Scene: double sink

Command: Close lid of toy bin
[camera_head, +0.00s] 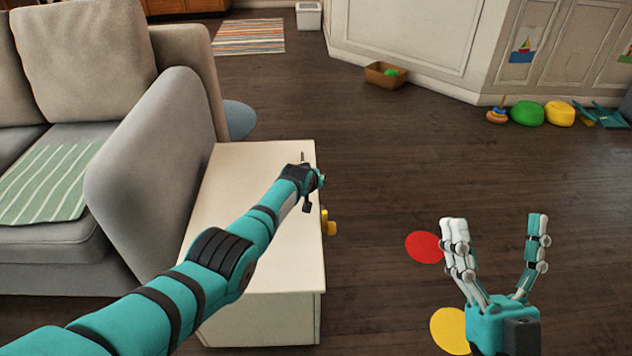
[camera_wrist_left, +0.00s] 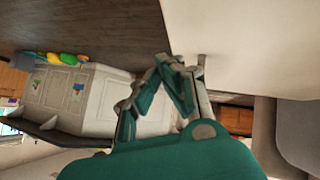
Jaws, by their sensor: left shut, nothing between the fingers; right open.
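A white box-shaped toy bin (camera_head: 265,322) stands beside the sofa. Its white lid (camera_head: 245,175) looks flat and level in the head view; my left arm covers part of it, and I cannot tell whether a small gap remains under it. My left gripper (camera_head: 306,181) is shut and empty at the far right part of the lid; contact cannot be told. In the left wrist view its fingers (camera_wrist_left: 166,85) show beside a large white surface (camera_wrist_left: 245,42), apparently the lid. My right gripper (camera_head: 495,240) is open and empty over the floor, right of the bin.
A grey sofa (camera_head: 150,165) stands close on the bin's left. A small yellow thing (camera_head: 329,222) shows at the bin's right side. Red (camera_head: 424,247) and yellow (camera_head: 450,330) discs lie on the floor. A brown basket (camera_head: 385,75) stands by the far wall. The middle floor is clear.

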